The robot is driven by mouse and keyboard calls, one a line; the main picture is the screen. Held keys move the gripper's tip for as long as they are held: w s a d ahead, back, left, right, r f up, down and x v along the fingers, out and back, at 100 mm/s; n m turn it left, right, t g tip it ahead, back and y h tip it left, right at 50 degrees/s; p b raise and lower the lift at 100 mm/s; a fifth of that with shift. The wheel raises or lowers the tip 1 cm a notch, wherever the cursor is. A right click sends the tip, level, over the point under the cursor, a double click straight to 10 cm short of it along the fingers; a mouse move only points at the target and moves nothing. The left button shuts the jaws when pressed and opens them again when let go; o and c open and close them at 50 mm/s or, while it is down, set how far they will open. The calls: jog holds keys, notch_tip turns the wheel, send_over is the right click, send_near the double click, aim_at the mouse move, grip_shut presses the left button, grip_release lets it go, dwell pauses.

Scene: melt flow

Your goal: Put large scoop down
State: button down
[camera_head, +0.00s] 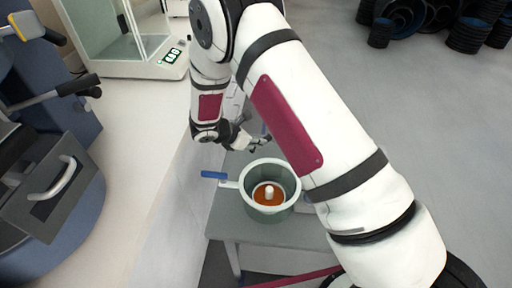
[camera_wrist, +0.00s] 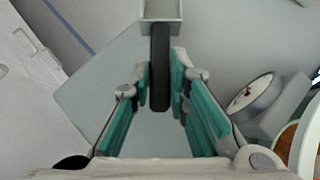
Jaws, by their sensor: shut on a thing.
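The large scoop (camera_wrist: 161,12) shows in the wrist view as a grey metal part at the top, with a dark handle (camera_wrist: 160,62) running down between my fingers. My gripper (camera_wrist: 160,88), with teal finger pads, is shut on this handle. In the head view my gripper (camera_head: 260,143) is above the far part of a small grey table (camera_head: 222,221), behind a round pot. The scoop is mostly hidden by my arm there. I cannot tell whether the scoop touches the surface below it.
The grey-green pot (camera_head: 254,208) holds orange material and a white cylinder. A long pale counter (camera_head: 150,150) stands left, with a glass-sided balance (camera_head: 140,66).

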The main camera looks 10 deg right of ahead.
jog(key=shift+f, duration=1.45)
jog(key=c, duration=1.5)
grip_release()
jog(key=shift+f, duration=0.1)
jog(key=shift+c, duration=0.2)
